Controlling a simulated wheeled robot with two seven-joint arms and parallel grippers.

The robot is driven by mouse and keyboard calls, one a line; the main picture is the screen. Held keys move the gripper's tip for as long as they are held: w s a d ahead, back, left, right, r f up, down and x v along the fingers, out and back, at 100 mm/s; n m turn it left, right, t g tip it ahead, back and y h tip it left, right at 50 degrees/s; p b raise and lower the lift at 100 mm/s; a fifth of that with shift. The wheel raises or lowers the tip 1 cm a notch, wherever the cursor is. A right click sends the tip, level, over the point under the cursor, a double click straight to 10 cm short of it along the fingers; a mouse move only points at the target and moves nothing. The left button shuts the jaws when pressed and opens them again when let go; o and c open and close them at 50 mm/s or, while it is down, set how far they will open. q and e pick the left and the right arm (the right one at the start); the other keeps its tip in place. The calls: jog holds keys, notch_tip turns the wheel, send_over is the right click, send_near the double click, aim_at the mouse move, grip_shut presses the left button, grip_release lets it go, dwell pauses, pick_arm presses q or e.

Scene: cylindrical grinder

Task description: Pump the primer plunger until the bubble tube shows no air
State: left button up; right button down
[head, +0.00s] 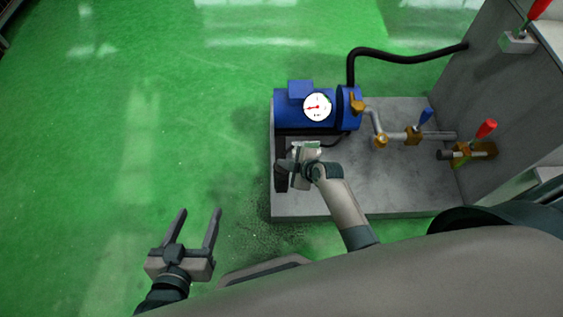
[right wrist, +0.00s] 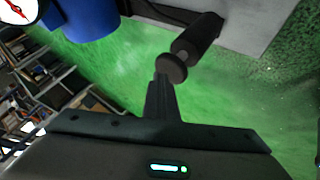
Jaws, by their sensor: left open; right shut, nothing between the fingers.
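The primer plunger (right wrist: 185,50) shows in the right wrist view as a dark cylinder with a round disc-shaped end. My right gripper (right wrist: 163,78) is shut and empty, its fingertips close to that disc; I cannot tell whether they touch it. In the head view my right gripper (head: 290,166) is at the left edge of the grey base, just in front of the blue pump (head: 288,108), and its hand hides part of this area. My left gripper (head: 199,212) is open and empty above the green floor, left of the base. I cannot make out the bubble tube.
A white dial gauge (head: 318,107) with a red needle sits at the pump. A black hose (head: 400,57) arches behind. The floor at left is clear.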

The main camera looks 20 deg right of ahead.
jog(key=shift+s+f, duration=0.1)
jog(key=shift+f, duration=0.25)
jog(key=shift+r, duration=0.2)
jog(key=shift+r+p, duration=1.9)
jog(key=shift+p, duration=0.05)
notch_tip(320, 180, up, 5)
jog(key=p, duration=0.5)
dwell(0.5)
